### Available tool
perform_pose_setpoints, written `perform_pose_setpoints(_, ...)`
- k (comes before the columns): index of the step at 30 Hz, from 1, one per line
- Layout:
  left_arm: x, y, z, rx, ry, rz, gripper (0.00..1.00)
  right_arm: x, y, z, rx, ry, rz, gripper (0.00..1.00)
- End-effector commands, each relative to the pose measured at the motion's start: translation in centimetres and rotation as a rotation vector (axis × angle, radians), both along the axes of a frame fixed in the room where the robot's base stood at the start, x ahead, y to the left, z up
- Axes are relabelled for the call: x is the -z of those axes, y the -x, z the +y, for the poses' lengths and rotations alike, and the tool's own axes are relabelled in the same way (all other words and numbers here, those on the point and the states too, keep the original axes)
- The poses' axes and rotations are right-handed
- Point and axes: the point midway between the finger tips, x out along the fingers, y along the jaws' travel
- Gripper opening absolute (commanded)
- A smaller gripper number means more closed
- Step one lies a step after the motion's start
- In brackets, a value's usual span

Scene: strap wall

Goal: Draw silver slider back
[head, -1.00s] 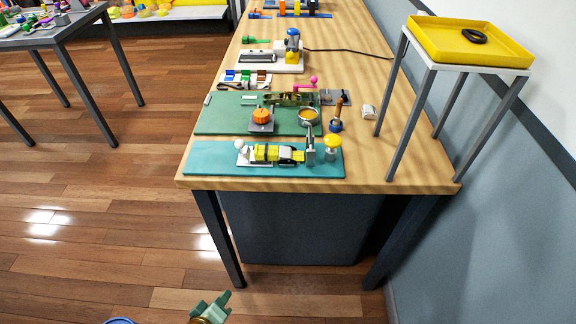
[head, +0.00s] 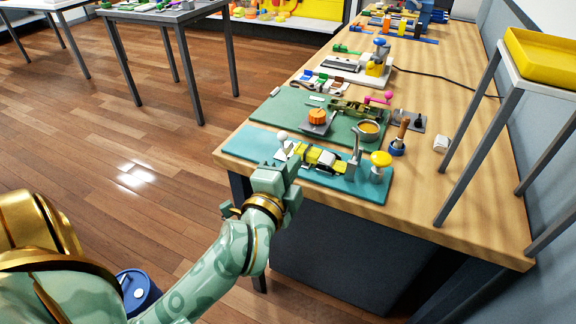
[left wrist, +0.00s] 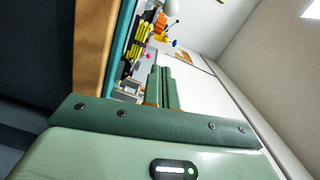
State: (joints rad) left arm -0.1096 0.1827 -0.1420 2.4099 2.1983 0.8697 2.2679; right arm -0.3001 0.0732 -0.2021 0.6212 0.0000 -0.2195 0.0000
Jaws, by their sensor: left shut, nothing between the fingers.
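The teal mat (head: 262,139) lies at the near edge of the wooden bench. On it is a yellow and black strap-like assembly (head: 318,157) with a white ball knob (head: 282,136) at its left end and a grey upright piece (head: 354,150) at its right. I cannot tell which pale metal part is the silver slider. My left gripper (head: 291,159) is at the mat's near left edge, in front of the knob end, and hides part of it. In the left wrist view its fingers (left wrist: 160,88) are together and empty. My right gripper is not in view.
A yellow-topped knob (head: 380,160) stands at the mat's right end. Behind is a green board (head: 283,104) with an orange knob (head: 317,117) and a metal cup (head: 368,130). A stand with a yellow tray (head: 545,58) is at the right. The bench's front right is clear.

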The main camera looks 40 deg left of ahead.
Motion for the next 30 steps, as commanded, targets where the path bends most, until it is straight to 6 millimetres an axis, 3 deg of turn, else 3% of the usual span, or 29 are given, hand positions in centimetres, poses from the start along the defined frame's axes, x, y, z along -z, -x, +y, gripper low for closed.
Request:
perform_pose_setpoints(6, 0.3, -4.7, 1.4, -0.001, -0.007, -0.002, 0.0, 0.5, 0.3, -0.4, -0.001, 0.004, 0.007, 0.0)
perform_pose_setpoints(9, 0.5, -6.1, 2.3, -0.002, -0.009, 0.001, 0.0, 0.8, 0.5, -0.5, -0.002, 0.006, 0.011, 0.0)
perform_pose_setpoints(18, 1.1, -5.7, 5.4, -0.001, -0.006, 0.002, 0.0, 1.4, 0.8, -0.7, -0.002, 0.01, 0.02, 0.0)
perform_pose_setpoints(30, 1.0, -5.7, 5.6, -0.001, -0.005, 0.001, 0.0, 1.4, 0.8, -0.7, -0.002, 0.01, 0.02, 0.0)
